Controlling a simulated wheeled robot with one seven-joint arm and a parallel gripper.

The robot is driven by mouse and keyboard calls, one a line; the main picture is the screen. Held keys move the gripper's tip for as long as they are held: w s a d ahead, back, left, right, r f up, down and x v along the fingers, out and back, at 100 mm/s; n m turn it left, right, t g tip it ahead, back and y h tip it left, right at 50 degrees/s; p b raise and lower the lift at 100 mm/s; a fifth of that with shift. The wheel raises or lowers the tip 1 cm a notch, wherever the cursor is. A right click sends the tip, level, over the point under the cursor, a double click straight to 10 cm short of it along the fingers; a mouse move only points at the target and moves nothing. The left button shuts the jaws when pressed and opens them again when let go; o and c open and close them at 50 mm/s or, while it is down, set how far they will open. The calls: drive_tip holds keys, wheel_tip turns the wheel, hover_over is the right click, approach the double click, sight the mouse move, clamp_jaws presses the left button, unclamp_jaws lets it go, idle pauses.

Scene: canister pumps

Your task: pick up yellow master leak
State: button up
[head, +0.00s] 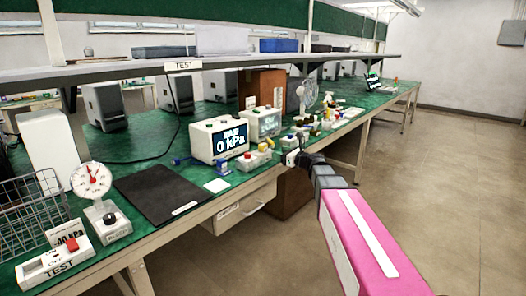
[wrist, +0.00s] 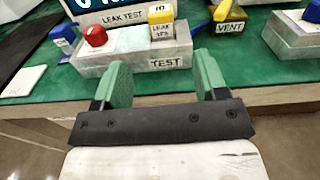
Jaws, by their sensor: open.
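The yellow master leak (wrist: 161,27) is a small yellow block with a white label and pale top. In the wrist view it stands upright at the back right of a grey block marked TEST (wrist: 130,57), beside a red button (wrist: 95,36). In the head view the yellow piece (head: 263,148) shows small, right of the kPa display box. My gripper (wrist: 163,75) has two green fingers, spread apart with nothing between them. They are at the near side of the grey block, short of the yellow piece. In the head view my gripper (head: 291,157) is at the bench's front edge.
A display box (head: 220,140) reading 0 kPa stands behind the grey block. A yellow VENT piece (wrist: 229,18) is to the right, and a blue piece (wrist: 62,38) to the left. Another grey block (wrist: 300,35) stands far right. A strip of green mat (wrist: 235,75) is bare.

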sight(266, 146)
drive_tip(key=shift+m, duration=0.3)
drive_tip(key=x, duration=0.7)
drive_tip(key=r+x, duration=0.1)
drive_tip(key=x, duration=0.3)
drive_tip(key=c, duration=1)
